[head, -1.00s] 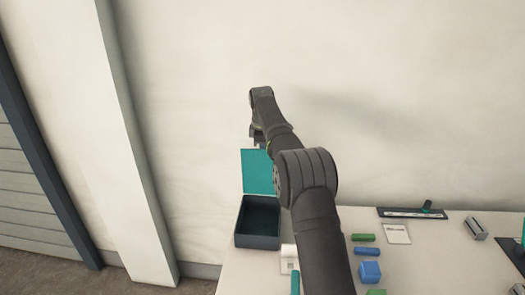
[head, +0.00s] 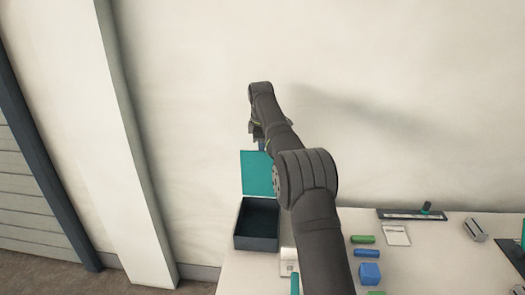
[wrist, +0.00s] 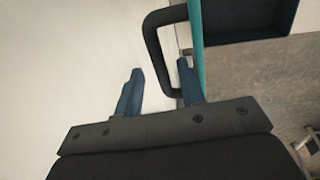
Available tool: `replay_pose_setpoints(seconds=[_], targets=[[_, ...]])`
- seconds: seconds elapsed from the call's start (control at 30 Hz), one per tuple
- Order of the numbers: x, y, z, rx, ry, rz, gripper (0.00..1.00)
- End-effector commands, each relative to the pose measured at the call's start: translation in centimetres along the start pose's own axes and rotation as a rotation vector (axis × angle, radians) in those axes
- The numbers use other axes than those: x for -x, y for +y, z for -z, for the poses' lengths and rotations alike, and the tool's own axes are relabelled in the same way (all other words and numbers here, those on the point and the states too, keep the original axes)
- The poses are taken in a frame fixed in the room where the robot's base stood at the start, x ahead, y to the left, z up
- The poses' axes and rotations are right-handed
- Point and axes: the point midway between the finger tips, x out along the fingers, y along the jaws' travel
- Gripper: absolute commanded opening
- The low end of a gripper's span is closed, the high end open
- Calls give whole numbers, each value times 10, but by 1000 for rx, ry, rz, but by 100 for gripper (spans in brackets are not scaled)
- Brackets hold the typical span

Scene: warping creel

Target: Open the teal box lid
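The teal box (head: 258,240) stands at the table's left end, dark and empty-looking inside. Its teal lid (head: 257,174) stands up, raised at the back of the box. In the wrist view the lid (wrist: 196,38) shows edge-on, with a dark loop handle (wrist: 152,38) on its left side. My gripper (wrist: 160,82) is open, its two blue fingers apart. The handle's lower end lies close to the right finger; I cannot tell whether they touch. In the head view my gripper (head: 260,143) is just above the lid's top edge, partly hidden by my arm.
The pale table (head: 420,265) carries a green cylinder (head: 363,239), blue pieces (head: 370,273), a white card (head: 395,235) and a metal block (head: 474,230) to the right. The wall is behind the box.

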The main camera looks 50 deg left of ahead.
Motion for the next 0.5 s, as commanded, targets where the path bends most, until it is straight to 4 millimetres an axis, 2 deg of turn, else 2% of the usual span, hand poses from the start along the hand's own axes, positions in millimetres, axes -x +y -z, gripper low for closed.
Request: replay_pose_setpoints(seconds=[0.03, 0.3, 0.5], targets=[[12, 1, 0, 0, 1, -5, 36], [72, 0, 0, 0, 1, -4, 36], [92, 0, 0, 0, 0, -2, 36]])
